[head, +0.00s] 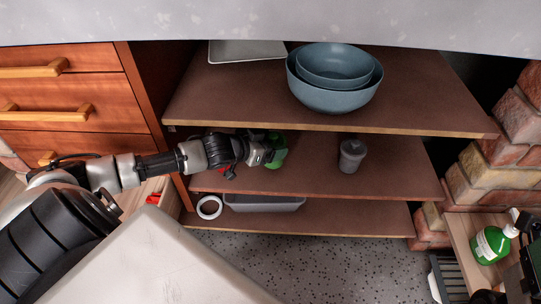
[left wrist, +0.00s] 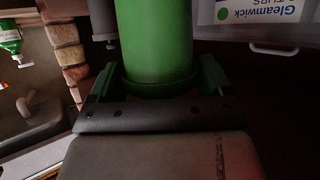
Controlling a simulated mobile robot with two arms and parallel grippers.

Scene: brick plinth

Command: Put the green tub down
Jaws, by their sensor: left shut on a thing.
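The green tub (head: 279,150) is at the left part of the middle shelf (head: 315,180), partly hidden by my left gripper (head: 266,152). My left gripper is shut on the tub. In the left wrist view the green tub (left wrist: 158,45) stands between the two green fingers of my left gripper (left wrist: 157,82), close to the palm. I cannot tell whether the tub's base touches the shelf. My right gripper is not clearly in view.
A grey lidded cup (head: 352,156) stands right of the tub on the middle shelf, with bare shelf between. Blue-grey bowls (head: 335,95) and a tray (head: 247,51) sit on the shelf above. A white tape roll (head: 209,207) and grey bin (head: 265,204) are below.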

